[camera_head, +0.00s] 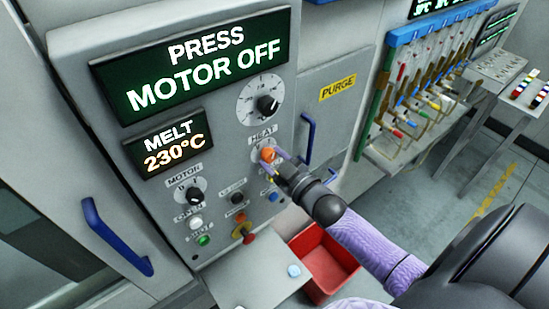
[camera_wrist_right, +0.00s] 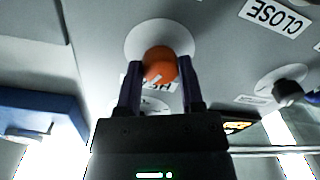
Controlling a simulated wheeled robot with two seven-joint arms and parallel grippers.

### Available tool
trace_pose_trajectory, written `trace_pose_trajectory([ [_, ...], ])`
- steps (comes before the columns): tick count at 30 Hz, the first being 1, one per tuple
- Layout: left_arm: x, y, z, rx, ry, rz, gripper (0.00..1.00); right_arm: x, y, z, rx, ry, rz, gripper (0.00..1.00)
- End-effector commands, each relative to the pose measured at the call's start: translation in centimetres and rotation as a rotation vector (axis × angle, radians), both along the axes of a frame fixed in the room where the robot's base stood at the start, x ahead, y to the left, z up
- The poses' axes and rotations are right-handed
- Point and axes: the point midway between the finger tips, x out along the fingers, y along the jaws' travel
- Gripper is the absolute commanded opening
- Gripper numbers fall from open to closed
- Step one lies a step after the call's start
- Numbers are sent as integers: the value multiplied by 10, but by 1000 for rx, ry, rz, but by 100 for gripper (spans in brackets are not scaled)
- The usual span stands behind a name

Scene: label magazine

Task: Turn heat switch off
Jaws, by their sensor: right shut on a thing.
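The heat switch (camera_head: 267,154) is an orange knob on a round white dial under the HEAT label on the grey control panel. My right gripper (camera_head: 278,163) reaches it from the lower right in the head view. In the right wrist view the orange heat switch (camera_wrist_right: 160,65) sits between the two dark fingers of my right gripper (camera_wrist_right: 158,78), which are shut on it. The fingers partly cover the dial, so the knob's pointing direction cannot be told. My left gripper is not in view.
The upper display (camera_head: 195,65) reads PRESS MOTOR OFF; the MELT display (camera_head: 165,148) reads 230°C. A black dial knob (camera_head: 268,105) is above the switch. The motor knob (camera_head: 194,196) and a red emergency button (camera_head: 246,236) are left and below. A blue handle (camera_head: 308,138) stands close right. A red bin (camera_head: 325,262) is below.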

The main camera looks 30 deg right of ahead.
Motion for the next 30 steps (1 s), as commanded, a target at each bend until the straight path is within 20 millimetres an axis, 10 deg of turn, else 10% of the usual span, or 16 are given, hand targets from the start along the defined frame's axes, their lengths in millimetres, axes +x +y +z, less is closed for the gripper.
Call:
trace_pose_trajectory([
  [30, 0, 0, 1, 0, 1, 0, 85, 0, 0, 0, -877, -68, 0, 0],
])
